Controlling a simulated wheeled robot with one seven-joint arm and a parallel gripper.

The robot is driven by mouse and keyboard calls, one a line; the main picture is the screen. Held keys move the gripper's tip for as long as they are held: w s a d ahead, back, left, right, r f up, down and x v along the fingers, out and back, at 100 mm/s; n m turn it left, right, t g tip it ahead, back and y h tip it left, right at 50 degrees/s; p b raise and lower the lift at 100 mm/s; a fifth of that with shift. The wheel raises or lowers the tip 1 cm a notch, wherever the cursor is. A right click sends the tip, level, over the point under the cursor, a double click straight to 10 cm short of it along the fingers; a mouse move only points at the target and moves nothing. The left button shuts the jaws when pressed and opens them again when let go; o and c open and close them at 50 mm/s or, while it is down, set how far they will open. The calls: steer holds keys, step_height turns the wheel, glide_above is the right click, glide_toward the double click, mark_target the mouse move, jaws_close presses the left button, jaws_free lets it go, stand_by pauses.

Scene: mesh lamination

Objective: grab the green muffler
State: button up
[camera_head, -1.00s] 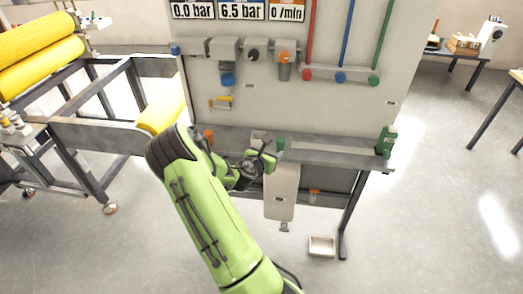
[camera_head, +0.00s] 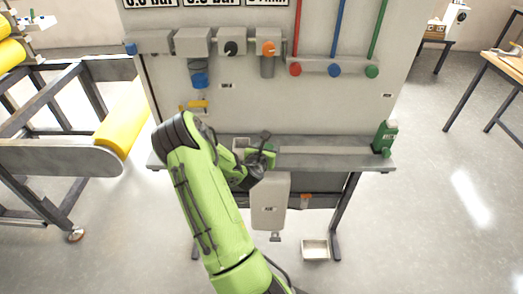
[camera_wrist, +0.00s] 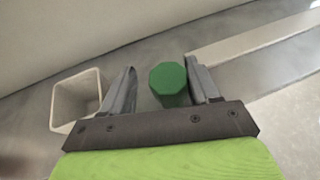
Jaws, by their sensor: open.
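The green muffler (camera_wrist: 168,80) is a green piece with an eight-sided top, standing on the grey shelf in the wrist view. My gripper (camera_wrist: 163,88) is open, with one finger on each side of the muffler. The right finger is very close to it, and whether they touch cannot be told. A wider gap lies between the muffler and the left finger. In the head view my gripper (camera_head: 262,150) is at the shelf, left of its middle, and largely covers the muffler there.
A white square bin (camera_wrist: 76,100) is left of my gripper. A pale bar (camera_head: 330,150) lies along the shelf (camera_head: 345,163) to the right. A green bottle (camera_head: 385,137) stands at the shelf's right end. The panel (camera_head: 300,100) rises behind.

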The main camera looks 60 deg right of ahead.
mark_target(269, 147)
steer(key=shift+s+d+f, duration=0.1)
steer(key=shift+d+f, duration=0.05)
steer(key=shift+d, duration=0.25)
steer(key=shift+s+a+r, duration=0.4)
steer(key=shift+s, duration=0.15)
steer(key=shift+c, duration=0.2)
steer(key=shift+a, duration=0.1)
steer(key=shift+c, duration=1.1)
steer(key=shift+w+d+f, duration=0.15)
steer(key=shift+w+d, duration=0.05)
steer(key=shift+w, duration=0.05)
steer(key=c, duration=0.5)
steer(key=shift+s, duration=0.1)
steer(key=c, duration=0.3)
step_height(269, 147, up, 10)
steer(key=p, duration=0.4)
